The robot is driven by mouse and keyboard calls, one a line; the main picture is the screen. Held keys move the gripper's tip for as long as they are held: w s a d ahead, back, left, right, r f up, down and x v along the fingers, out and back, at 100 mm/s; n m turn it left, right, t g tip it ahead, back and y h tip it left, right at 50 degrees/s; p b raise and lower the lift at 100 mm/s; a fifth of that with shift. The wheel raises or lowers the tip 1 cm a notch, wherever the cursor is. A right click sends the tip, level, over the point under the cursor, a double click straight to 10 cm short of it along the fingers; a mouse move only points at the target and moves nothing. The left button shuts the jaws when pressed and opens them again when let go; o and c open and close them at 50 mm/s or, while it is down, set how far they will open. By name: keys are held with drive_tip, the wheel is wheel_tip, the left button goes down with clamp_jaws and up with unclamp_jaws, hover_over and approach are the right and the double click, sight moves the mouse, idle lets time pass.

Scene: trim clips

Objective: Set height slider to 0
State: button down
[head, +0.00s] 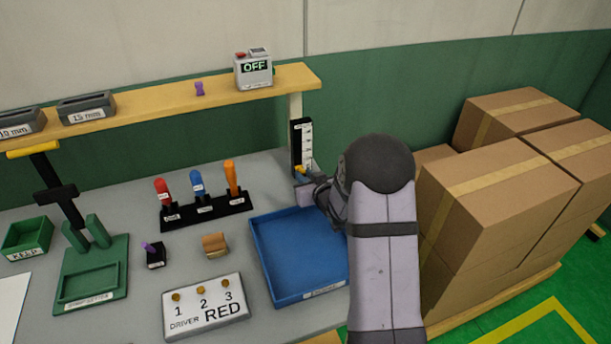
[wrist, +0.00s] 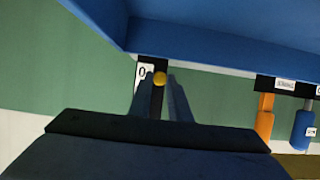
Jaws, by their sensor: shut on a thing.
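The height slider is an upright black strip with a white marked scale (head: 306,140), fixed at the right end of the bench below the shelf. Its yellow knob (head: 299,168) is low on the strip. In the wrist view the yellow knob (wrist: 160,77) sits between the two fingertips, beside a white label reading 0. My gripper (head: 308,180) is shut on the knob, its fingers pointing at the strip. The fingers also show in the wrist view (wrist: 160,88). My arm hides part of the area right of the slider.
A blue tray (head: 262,262) lies just below the slider, close to my gripper. Red, blue and orange-handled drivers stand in a black rack (head: 207,210) to the left. A grey OFF box (head: 253,70) sits on the shelf above. Cardboard boxes (head: 500,195) stand right of my arm.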

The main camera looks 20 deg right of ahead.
drive_tip(key=shift+f, duration=0.65)
drive_tip(key=c, duration=1.6)
unclamp_jaws()
drive_tip(key=shift+f, duration=0.1)
drive_tip(key=shift+s, duration=0.1)
drive_tip(key=b+v, duration=0.1)
drive_tip(key=v, duration=0.5)
drive_tip(key=shift+s+r+b, duration=0.3)
drive_tip(key=shift+b, duration=0.1)
drive_tip(key=shift+s, duration=0.2)
